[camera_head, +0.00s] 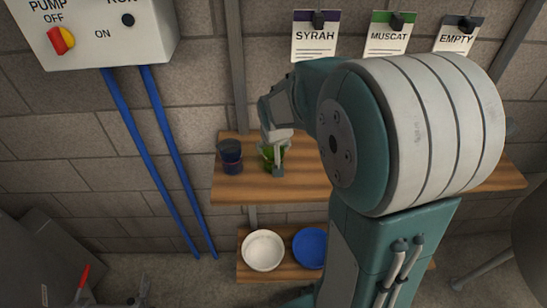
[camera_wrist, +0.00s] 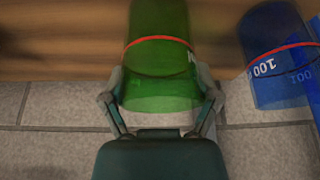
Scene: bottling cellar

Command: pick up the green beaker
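The green beaker (camera_head: 267,158) is at the left part of the upper wooden shelf, partly hidden by my gripper. In the wrist view the green beaker (camera_wrist: 158,55) is see-through, has a red line around it, and runs off the top edge. My gripper (camera_wrist: 161,80) has one finger on each side of the beaker, with no clear gap at either fingertip, so it looks shut on it. In the head view my gripper (camera_head: 274,155) reaches down from above. I cannot tell whether the beaker's base touches the shelf.
A dark blue beaker (camera_head: 230,157) stands close by on the upper shelf (camera_head: 310,188); it also shows in the wrist view (camera_wrist: 275,60). A white bowl (camera_head: 263,250) and a blue bowl (camera_head: 310,248) sit on a lower shelf. Blue pipes (camera_head: 150,150) run down the left wall.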

